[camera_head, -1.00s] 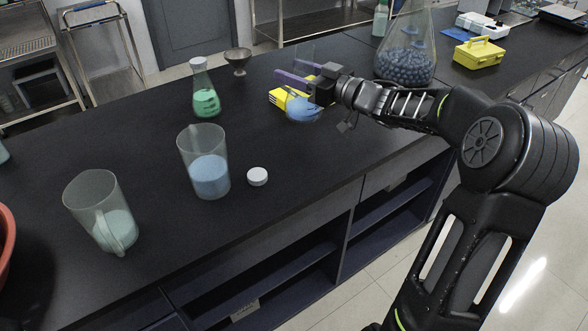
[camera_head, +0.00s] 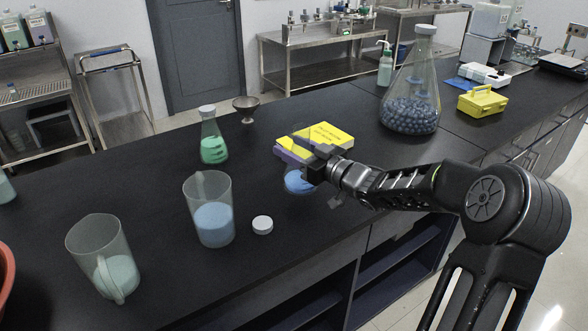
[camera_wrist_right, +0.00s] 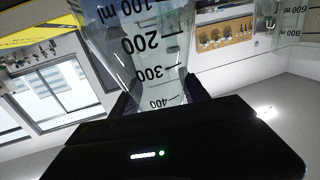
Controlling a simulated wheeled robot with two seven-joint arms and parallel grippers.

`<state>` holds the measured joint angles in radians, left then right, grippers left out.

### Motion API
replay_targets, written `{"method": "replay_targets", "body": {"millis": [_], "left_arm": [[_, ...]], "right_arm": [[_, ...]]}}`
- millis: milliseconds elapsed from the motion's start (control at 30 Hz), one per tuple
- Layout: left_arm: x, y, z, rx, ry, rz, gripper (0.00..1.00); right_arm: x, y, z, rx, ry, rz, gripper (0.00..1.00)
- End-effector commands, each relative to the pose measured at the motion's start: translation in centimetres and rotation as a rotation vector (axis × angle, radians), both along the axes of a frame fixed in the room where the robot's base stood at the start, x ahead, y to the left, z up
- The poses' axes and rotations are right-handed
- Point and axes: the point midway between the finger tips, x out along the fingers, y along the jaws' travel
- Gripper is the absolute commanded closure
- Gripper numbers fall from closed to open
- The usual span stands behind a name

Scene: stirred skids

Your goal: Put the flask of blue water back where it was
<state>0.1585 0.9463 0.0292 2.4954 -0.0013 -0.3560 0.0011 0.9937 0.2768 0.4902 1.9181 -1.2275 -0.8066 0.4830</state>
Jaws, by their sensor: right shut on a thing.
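My right gripper (camera_head: 304,163) is shut on the flask of blue water (camera_head: 298,183) in the head view. The blue liquid shows below the gripper, in front of the yellow box. The flask's clear glass is hard to make out there, and I cannot tell whether its base touches the counter. In the right wrist view the clear flask (camera_wrist_right: 150,45) with black volume marks stands between the two fingers (camera_wrist_right: 158,92). My left gripper is not in view.
A flask of green liquid (camera_head: 213,148), a beaker of blue liquid (camera_head: 213,222), a jug (camera_head: 105,255) and a white cap (camera_head: 262,225) stand to the left. A yellow box (camera_head: 328,136) lies close behind; a large flask of beads (camera_head: 411,105) stands right. The front-middle counter (camera_head: 300,240) is bare.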

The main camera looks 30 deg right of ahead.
Motion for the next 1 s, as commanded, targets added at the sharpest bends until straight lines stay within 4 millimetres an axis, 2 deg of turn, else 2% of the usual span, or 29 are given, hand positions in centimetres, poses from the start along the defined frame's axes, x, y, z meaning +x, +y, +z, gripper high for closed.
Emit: {"method": "replay_targets", "body": {"millis": [100,400,700,1000], "left_arm": [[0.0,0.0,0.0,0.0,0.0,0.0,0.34],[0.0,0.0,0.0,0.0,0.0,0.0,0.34],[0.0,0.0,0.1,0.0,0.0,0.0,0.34],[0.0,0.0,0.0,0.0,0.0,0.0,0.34]], "right_arm": [[0.0,0.0,-0.8,0.001,-0.003,0.001,1.0],[0.0,0.0,-1.0,0.001,-0.003,0.001,1.0],[0.0,0.0,-4.5,0.002,-0.001,0.001,1.0],[0.0,0.0,-4.7,0.0,-0.003,0.001,1.0]]}}
